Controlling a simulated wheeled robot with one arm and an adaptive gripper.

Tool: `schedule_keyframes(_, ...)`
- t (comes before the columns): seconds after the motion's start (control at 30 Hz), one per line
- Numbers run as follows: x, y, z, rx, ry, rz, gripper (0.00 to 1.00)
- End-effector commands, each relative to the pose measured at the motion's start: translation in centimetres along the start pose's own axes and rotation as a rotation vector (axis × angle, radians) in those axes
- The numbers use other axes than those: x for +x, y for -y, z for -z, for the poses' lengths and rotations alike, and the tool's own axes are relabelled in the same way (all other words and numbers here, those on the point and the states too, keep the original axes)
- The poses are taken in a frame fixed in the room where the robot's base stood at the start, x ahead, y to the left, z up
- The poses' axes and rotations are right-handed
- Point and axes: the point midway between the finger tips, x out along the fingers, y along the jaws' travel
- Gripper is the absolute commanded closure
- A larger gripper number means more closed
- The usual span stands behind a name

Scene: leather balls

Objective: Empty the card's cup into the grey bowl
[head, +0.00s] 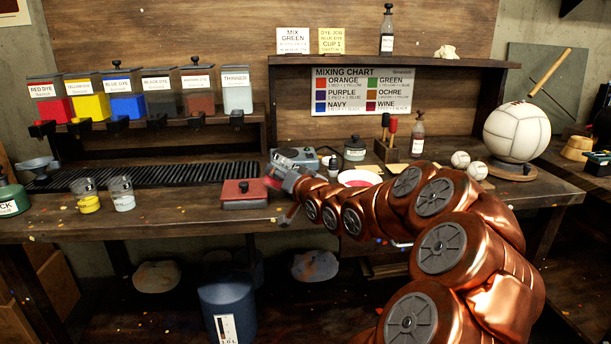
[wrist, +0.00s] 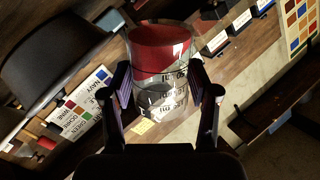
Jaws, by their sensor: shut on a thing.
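My gripper (wrist: 160,105) is shut on a clear cup (wrist: 158,110) with printed markings. Red shows at the cup's upper part in the wrist view, and the cup looks tilted there. In the head view my gripper (head: 284,190) is over the bench by the red-topped box, and the cup is mostly hidden. A small grey bowl (head: 37,163) on a foot stands at the bench's left end. A large dark round thing (wrist: 55,55) fills the wrist view's upper left; I cannot tell what it is.
Two cups, one yellow inside (head: 88,198) and one pale (head: 122,196), stand at front left. The red-topped box (head: 244,192) is beside my gripper. A white dish with red (head: 359,178) is behind my arm. Dye containers (head: 127,97) line the back shelf.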

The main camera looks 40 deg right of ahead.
Motion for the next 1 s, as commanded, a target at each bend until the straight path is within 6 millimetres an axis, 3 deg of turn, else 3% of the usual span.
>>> schedule_keyframes(0.2, 0.0, 0.2, 1.1, 0.106, 0.012, 0.002, 0.77)
schedule_keyframes(1.0, 0.0, 0.0, 1.2, 0.213, 0.027, 0.001, 0.77)
